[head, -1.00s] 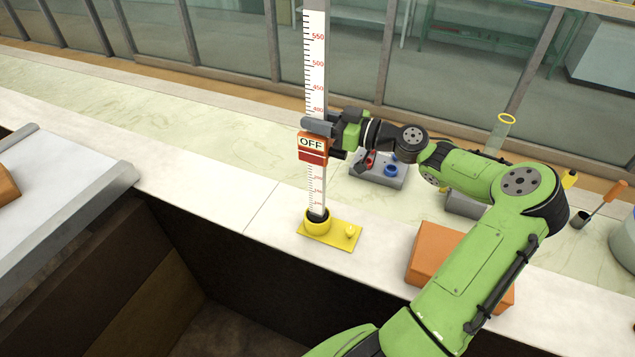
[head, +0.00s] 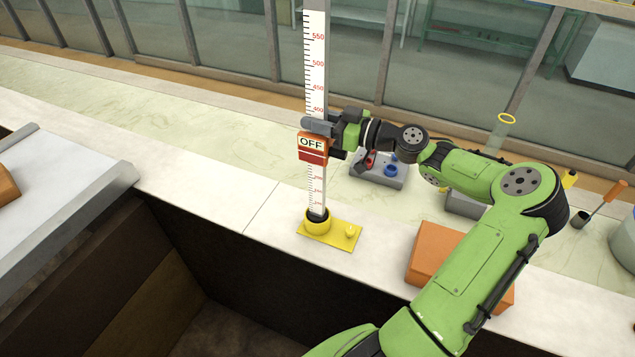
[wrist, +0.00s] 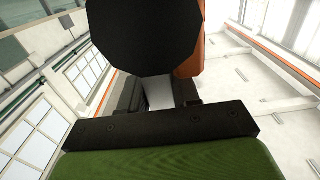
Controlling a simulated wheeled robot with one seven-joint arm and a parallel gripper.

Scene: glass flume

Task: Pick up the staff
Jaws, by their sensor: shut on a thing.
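The staff (head: 315,65) is a tall white strip with red and black graduations, standing upright. Its foot is in the round yellow socket (head: 317,222) of a yellow base plate on the pale ledge. An orange and red block marked OFF (head: 312,142) sits on the staff at mid height. My gripper (head: 322,127) is shut on the staff just above the OFF block, reaching in from the right. In the wrist view the staff (wrist: 158,92) shows as a pale strip between the fingers, partly hidden by a dark round shape.
A grey tray (head: 378,172) with red and blue items lies behind and right of the staff. An orange box (head: 438,255) lies on the ledge below my arm. A screwdriver-like tool (head: 598,205) stands at the far right. A dark pit opens in front of the ledge.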

